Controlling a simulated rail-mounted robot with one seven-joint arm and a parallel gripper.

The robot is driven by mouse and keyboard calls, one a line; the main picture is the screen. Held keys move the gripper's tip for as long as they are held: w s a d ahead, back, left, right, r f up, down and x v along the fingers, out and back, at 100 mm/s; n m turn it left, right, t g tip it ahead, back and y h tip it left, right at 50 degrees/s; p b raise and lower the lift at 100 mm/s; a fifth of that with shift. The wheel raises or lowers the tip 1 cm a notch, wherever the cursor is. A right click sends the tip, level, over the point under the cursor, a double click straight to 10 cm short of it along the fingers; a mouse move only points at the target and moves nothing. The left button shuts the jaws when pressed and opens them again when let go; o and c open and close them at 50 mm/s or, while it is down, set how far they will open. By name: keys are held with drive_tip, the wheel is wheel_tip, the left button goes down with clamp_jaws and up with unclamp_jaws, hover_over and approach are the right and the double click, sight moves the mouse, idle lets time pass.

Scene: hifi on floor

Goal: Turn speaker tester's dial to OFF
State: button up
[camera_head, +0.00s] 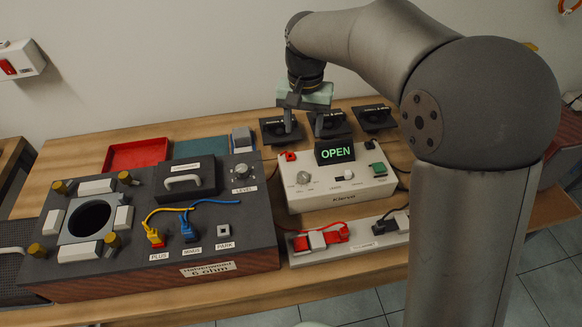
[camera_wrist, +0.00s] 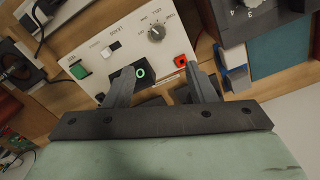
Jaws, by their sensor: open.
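The speaker tester (camera_head: 340,197) is a white box on the wooden bench, with a lit display (camera_head: 335,152) reading OPEN. Its grey dial (camera_head: 303,177) is at the left of the top panel, and it also shows in the wrist view as a dial (camera_wrist: 156,32) with small markings around it. I cannot read the dial's exact setting. My gripper (camera_head: 303,125) is open and empty, above and behind the tester. In the wrist view, my gripper's two fingers (camera_wrist: 160,70) are spread, with the dial beyond them. The display is partly hidden behind one finger.
A dark box (camera_head: 250,222) with a LEVEL knob (camera_head: 241,171) and blue and yellow cables stands left of the tester. Black holders (camera_head: 281,130) and a red tray (camera_head: 137,154) are at the back.

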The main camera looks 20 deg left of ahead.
sight(303, 175)
drive_tip(key=f, duration=0.8)
drive_tip(key=f+p, duration=0.1)
drive_tip(key=f, duration=0.8)
drive_tip(key=shift+w+d+f+p, duration=0.1)
drive_tip(key=shift+d+p, duration=0.1)
drive_tip(key=shift+p, duration=0.1)
drive_tip(key=shift+c, duration=0.3)
drive_tip(key=c, duration=0.9)
